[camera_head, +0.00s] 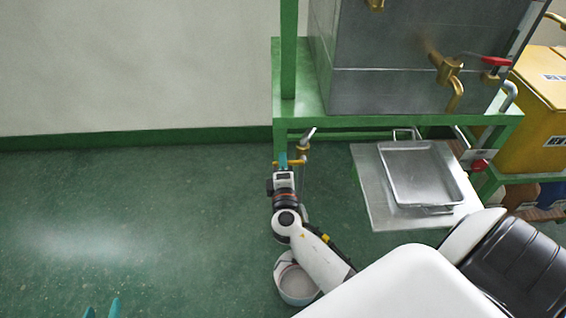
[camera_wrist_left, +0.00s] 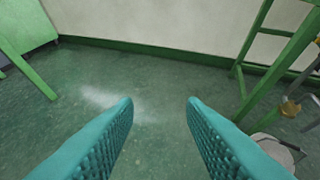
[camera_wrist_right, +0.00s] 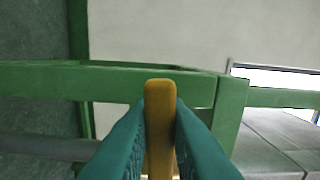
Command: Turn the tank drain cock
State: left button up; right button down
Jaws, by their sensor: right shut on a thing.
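The tank drain cock (camera_head: 303,151) is brass with a yellow lever and sits on a grey pipe under the green stand, left of the tray. In the right wrist view its yellow lever (camera_wrist_right: 160,130) stands upright between the teal fingers. My right gripper (camera_head: 283,160) is shut on this lever, and the fingers touch it on both sides. The brass cock also shows at the right edge of the left wrist view (camera_wrist_left: 290,107). My left gripper (camera_wrist_left: 160,105) is open and empty over bare floor; its fingertips show at the bottom left of the head view (camera_head: 102,308).
The grey tank (camera_head: 390,90) stands on the green stand (camera_head: 300,100). A metal tray (camera_head: 420,146) rests on a plate below. A white-grey bucket (camera_head: 297,286) is on the floor beneath my right arm. Yellow boxes (camera_head: 540,110) are at right. The left floor is clear.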

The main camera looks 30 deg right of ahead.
jog(key=shift+f+n, duration=0.5)
jog(key=shift+n, duration=0.5)
jog(key=shift+s+d+f+n, duration=0.1)
jog(key=shift+f+n, duration=0.2)
jog(key=shift+n, duration=0.4)
pick_arm(q)
jog(key=shift+w+d+r, duration=0.1)
jog(key=shift+w+r, duration=0.15)
pick_arm(e)
jog(key=n, duration=0.1)
jog(key=f+n, duration=0.1)
jog(key=shift+s+d+n, duration=0.15)
jog(key=shift+d+n, duration=0.1)
jog(key=shift+n, duration=0.05)
jog(key=shift+f, duration=0.1)
jog(key=c, duration=1.4)
grip_release()
jog(key=shift+s, duration=0.1)
